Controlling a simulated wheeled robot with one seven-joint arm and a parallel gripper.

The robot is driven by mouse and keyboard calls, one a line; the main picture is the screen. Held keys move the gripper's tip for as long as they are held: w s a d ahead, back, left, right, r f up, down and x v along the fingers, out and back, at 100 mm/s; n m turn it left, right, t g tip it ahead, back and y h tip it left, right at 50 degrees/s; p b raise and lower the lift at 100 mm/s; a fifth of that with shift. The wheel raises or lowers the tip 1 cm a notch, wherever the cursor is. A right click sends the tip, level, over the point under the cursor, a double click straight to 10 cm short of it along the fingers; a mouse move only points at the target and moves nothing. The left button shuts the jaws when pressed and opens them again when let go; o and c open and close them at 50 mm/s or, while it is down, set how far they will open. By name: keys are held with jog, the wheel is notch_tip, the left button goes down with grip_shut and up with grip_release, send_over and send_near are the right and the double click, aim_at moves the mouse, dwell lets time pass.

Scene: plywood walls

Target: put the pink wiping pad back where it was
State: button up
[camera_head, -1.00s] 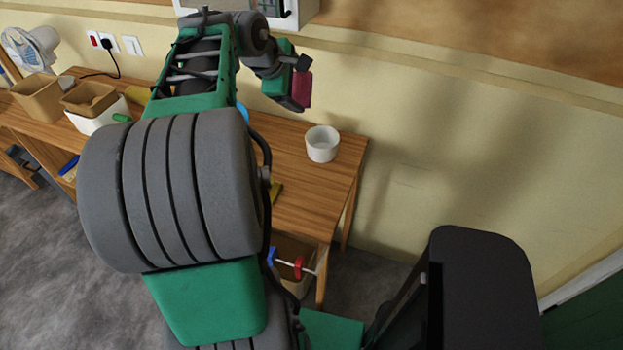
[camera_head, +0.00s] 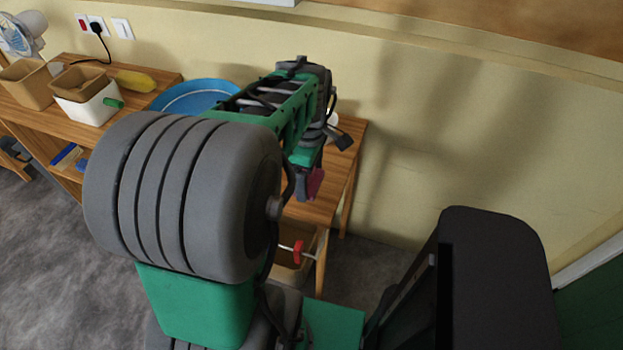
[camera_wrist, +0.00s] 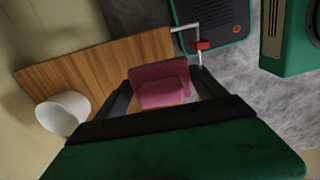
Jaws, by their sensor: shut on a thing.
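The pink wiping pad (camera_wrist: 160,84) is between the two fingers of my gripper (camera_wrist: 163,92) in the wrist view, and the gripper is shut on it. My arm hides much of the table there. In the wrist view the pad is in front of the tabletop (camera_wrist: 100,65); I cannot tell whether it touches it.
A white bowl (camera_wrist: 63,112) stands on the table close to my gripper; in the head view my arm mostly hides it. A blue plate (camera_head: 195,95), a yellow object (camera_head: 135,82), a white container (camera_head: 90,105) and a tan box (camera_head: 27,85) are further left. A red-ended rod (camera_head: 298,250) is by the table's front.

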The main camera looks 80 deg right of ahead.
jog(key=d+f, duration=0.1)
jog(key=f, duration=0.1)
jog(key=d+f, duration=0.2)
jog(key=w+d+f, duration=0.1)
jog(key=shift+d+f, duration=0.2)
jog(key=shift+f, duration=0.2)
notch_tip(320, 180, down, 3)
jog(key=shift+r+p, duration=0.15)
jog(key=shift+p, duration=0.25)
jog(key=shift+d+f, duration=0.1)
jog(key=shift+f, duration=0.25)
jog(key=o, duration=1.1)
jog(key=shift+r, duration=0.15)
